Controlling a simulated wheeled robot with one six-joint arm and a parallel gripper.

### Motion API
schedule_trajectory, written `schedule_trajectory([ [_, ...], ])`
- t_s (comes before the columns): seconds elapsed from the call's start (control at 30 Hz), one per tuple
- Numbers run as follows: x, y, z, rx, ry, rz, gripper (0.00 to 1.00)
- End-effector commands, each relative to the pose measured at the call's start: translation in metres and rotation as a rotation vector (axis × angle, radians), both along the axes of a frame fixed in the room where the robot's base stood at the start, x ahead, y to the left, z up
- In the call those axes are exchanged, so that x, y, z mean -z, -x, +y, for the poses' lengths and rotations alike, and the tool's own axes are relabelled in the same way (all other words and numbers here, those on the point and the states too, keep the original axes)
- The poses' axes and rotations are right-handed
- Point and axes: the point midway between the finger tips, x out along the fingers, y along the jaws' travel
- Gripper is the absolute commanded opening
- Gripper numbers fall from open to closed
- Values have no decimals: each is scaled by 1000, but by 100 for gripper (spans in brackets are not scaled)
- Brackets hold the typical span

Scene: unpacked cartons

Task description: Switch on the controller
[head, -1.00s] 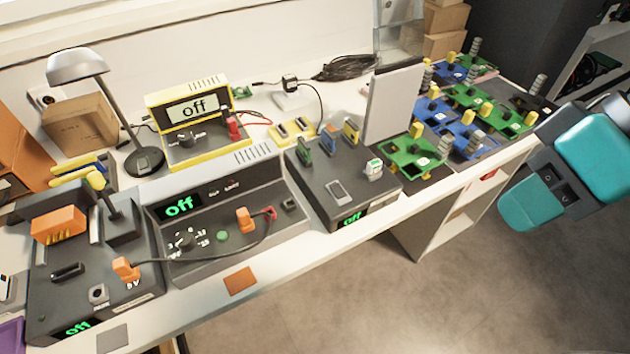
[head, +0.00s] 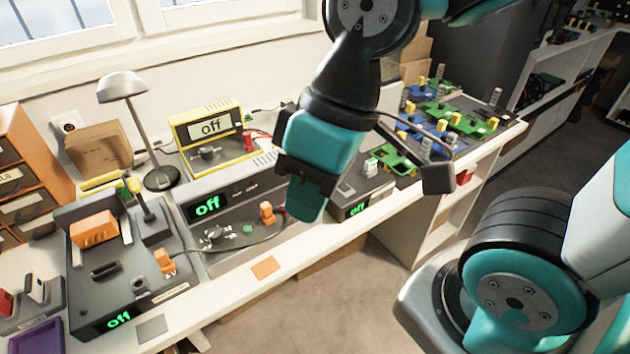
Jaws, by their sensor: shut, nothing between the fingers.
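A dark box (head: 125,280) with a green display and orange plug stands at the left front. A grey unit (head: 230,225) with a dial, green button and orange plug stands in the middle. A dark box (head: 376,190) with a green display and a pale rocker switch is at the right. A yellow meter (head: 212,128) stands behind. My gripper (head: 304,212) points down, shut and empty, between the grey unit and right box. It hides part of both; I cannot tell whether it touches.
A desk lamp (head: 122,88) stands at the back left. Green and blue boards (head: 440,112) with posts fill the right end of the bench. A cable runs from the left box to the grey unit.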

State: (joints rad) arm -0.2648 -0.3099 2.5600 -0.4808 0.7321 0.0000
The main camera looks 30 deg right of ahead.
Motion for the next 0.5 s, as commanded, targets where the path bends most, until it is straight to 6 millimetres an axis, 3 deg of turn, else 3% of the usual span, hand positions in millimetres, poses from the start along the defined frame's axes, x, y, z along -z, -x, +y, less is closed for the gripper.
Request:
schedule_trajectory([
  [0.3,1,-5,-2,11,4,-1,0],
  [0.37,4,-19,-8,46,16,-3,0],
  [0.5,25,-89,-51,217,84,-14,0],
])
